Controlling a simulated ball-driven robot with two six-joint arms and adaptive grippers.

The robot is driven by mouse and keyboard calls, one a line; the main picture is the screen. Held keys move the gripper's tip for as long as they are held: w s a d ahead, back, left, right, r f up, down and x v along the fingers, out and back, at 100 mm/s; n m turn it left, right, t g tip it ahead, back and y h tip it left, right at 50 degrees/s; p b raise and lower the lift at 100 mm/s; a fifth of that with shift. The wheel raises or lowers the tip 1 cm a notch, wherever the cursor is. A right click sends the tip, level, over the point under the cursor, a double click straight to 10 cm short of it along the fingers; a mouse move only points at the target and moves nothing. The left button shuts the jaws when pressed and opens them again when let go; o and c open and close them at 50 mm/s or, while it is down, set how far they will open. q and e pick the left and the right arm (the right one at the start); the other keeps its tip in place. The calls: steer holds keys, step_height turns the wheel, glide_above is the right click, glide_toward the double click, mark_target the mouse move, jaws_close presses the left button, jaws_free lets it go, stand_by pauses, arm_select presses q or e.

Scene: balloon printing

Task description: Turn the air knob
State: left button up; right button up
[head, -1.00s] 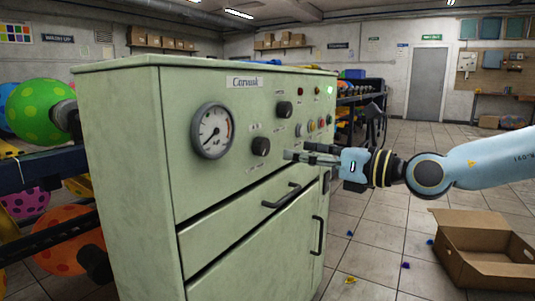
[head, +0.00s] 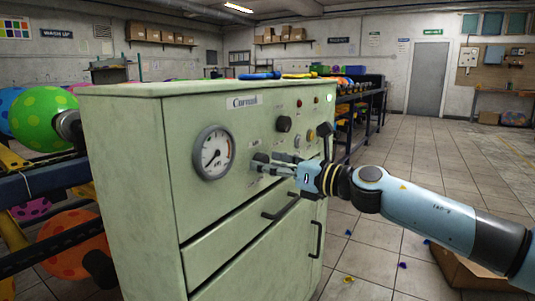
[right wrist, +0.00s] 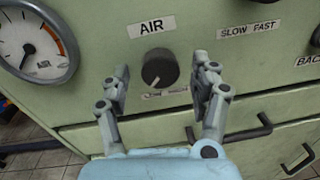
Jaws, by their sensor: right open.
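The air knob (right wrist: 160,71) is a round black knob under the AIR label (right wrist: 151,26) on the front of the green cabinet (head: 130,180). Its pointer mark is low on its face in the right wrist view. My right gripper (right wrist: 162,82) is open, with one finger on each side of the knob. I cannot tell whether the fingertips touch it. In the head view my right gripper (head: 262,163) reaches the panel from the right and partly covers the knob (head: 260,158). My left gripper is not in view.
A dial gauge (head: 213,152) sits left of the knob. Another black knob (head: 283,124) and several buttons are up and to the right. A drawer handle (head: 281,207) is below. Balloons (head: 45,116) are at the left, and a cardboard box (head: 470,270) is on the floor.

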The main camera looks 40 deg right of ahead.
steer(key=shift+w+a+f, duration=0.1)
steer(key=shift+w+a, duration=0.1)
steer(key=shift+w, duration=0.25)
steer(key=c, duration=1.2)
